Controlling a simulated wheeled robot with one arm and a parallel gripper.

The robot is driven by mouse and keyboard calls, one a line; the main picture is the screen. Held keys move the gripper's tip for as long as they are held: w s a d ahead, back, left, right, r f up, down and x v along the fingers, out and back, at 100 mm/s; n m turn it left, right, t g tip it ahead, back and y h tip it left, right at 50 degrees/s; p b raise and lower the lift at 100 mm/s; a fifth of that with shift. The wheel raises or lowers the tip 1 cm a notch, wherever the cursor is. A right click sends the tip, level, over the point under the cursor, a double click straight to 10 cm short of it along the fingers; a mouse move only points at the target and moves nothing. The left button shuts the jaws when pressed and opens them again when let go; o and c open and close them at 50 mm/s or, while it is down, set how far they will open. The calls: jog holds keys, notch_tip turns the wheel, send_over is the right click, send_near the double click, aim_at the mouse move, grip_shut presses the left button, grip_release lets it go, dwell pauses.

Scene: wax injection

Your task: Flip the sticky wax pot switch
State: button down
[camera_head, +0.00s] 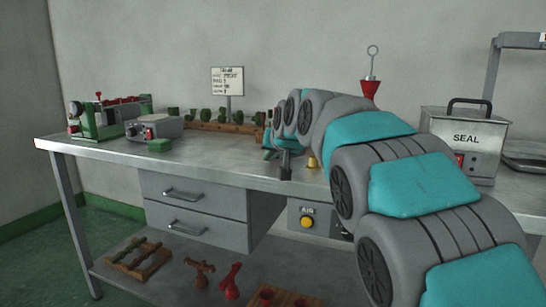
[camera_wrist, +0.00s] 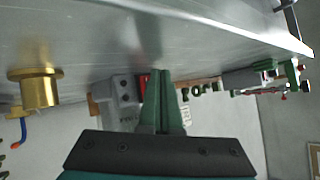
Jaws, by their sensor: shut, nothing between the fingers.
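My gripper (camera_wrist: 164,75) is shut and empty, its green fingers side by side in the wrist view. Just left of the fingertips is a grey box (camera_wrist: 120,88) with dark marks too small to read. A red part (camera_wrist: 143,82) beside the fingers may be its switch, partly hidden by them. I cannot tell whether the fingers touch it or which way it is set. In the head view my arm hides this spot; my gripper (camera_head: 285,168) shows only in part over the bench. No pot labelled as sticky wax can be read.
A steel pot marked SEAL (camera_head: 484,136) with a red switch (camera_head: 459,161) stands at the right. A brass fitting (camera_wrist: 37,90) is near my gripper. A rack of green pieces (camera_head: 205,125), a grey box (camera_head: 154,126) and a green machine (camera_head: 103,121) stand left. The bench front left is clear.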

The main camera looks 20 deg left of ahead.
aim_at(262, 172)
jog(key=shift+w, duration=0.2)
jog(key=shift+w, duration=0.2)
jog(key=shift+w+d, duration=0.1)
jog(key=shift+w, duration=0.2)
dwell(0.7)
jog(key=shift+s+f, duration=0.1)
jog(key=shift+s, duration=0.6)
dwell(0.3)
jog(key=shift+s+a+r+b, duration=0.15)
jog(key=shift+s+b, duration=0.1)
jog(key=shift+s, duration=0.6)
jog(key=shift+s+r+b, duration=0.1)
jog(key=shift+s+b, duration=0.1)
jog(key=shift+s, duration=0.6)
jog(key=shift+s+a+r+b, duration=0.15)
jog(key=shift+s+b, duration=0.1)
jog(key=shift+s, duration=0.6)
